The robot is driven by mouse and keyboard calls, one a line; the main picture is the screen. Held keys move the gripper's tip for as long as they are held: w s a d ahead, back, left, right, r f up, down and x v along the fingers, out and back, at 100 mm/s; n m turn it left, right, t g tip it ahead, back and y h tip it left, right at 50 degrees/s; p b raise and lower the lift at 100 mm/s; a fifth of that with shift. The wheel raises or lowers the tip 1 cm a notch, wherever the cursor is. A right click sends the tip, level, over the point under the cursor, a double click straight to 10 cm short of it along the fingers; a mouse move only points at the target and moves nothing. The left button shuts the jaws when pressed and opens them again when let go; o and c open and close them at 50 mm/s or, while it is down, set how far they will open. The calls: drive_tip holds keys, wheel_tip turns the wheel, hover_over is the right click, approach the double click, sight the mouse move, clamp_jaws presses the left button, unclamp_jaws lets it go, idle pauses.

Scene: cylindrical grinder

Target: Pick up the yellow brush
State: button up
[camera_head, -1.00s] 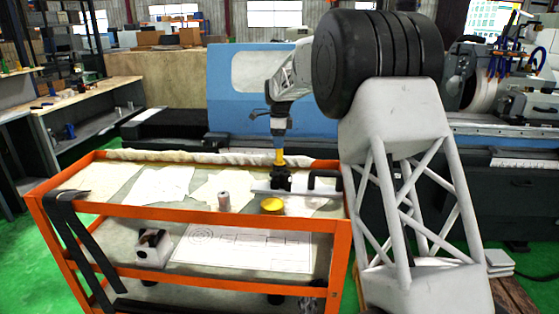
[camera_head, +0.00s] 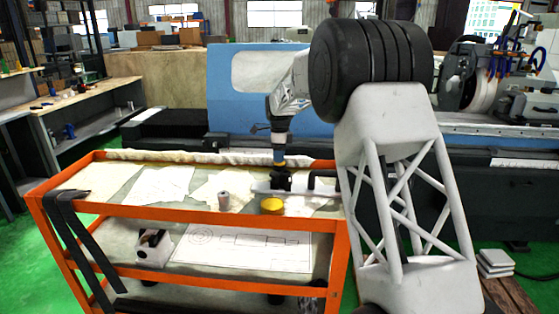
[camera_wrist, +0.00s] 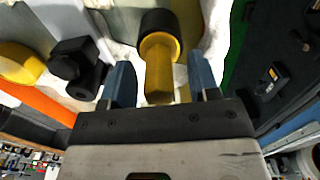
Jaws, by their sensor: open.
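The yellow brush (camera_wrist: 158,68) stands on the cart's upper tray, its black end (camera_wrist: 160,22) down. Its yellow handle lies between the two blue fingers of my gripper (camera_wrist: 160,80) in the wrist view, with gaps on both sides. My gripper is open and has not closed on the handle. In the head view my gripper (camera_head: 280,156) is directly above the brush's black end (camera_head: 281,181) and hides most of the handle.
A yellow round tin (camera_head: 271,205), a grey cylinder (camera_head: 223,202) and a black-handled tool (camera_head: 318,182) are close by on the orange cart (camera_head: 200,213). White cloths (camera_head: 158,187) cover the left. A blue machine (camera_head: 225,100) stands behind.

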drive_tip(key=shift+f, duration=0.6)
drive_tip(key=shift+c, duration=0.4)
drive_tip(key=c, duration=0.9)
